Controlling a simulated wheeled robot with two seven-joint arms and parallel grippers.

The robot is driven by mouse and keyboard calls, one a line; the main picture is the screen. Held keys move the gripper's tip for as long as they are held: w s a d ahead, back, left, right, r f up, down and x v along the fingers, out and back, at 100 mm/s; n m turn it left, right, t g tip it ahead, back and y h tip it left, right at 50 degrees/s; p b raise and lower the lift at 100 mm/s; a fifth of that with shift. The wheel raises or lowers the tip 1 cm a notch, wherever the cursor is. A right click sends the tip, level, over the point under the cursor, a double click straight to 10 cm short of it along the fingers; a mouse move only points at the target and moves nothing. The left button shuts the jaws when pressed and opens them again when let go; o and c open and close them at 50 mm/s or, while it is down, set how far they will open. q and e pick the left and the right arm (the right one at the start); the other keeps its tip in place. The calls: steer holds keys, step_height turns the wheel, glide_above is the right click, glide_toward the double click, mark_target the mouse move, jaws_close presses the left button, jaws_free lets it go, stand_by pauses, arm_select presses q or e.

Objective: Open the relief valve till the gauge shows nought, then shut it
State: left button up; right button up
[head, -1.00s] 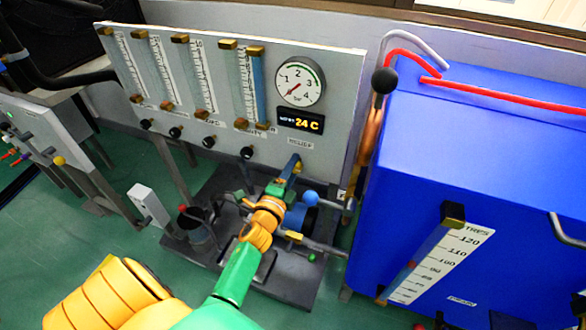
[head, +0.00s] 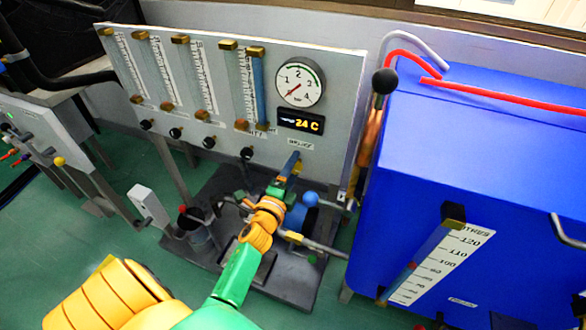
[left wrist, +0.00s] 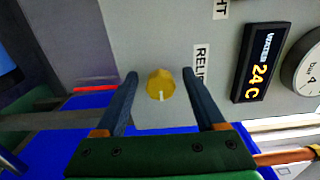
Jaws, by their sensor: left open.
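The relief valve's yellow knob (left wrist: 160,83) shows in the left wrist view, on the grey panel beside the RELIEF label (left wrist: 200,66). A pale mark shows on its lower side. My left gripper (left wrist: 160,73) is open, with one finger on each side of the knob and a visible gap to both. In the head view my left gripper (head: 292,166) is at the panel below the label and hides the knob. The round gauge (head: 300,83) has a red needle pointing down-left, below the 1. My right gripper is not in view.
A display (head: 301,123) reading 24 C sits under the gauge. Flow tubes (head: 197,75) and black knobs (head: 208,142) fill the panel's left. A blue tank (head: 480,150) stands close on the right, with a black ball-topped lever (head: 384,81) by the panel's edge.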

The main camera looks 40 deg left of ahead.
arm_select(q)
steer(key=v, duration=0.7)
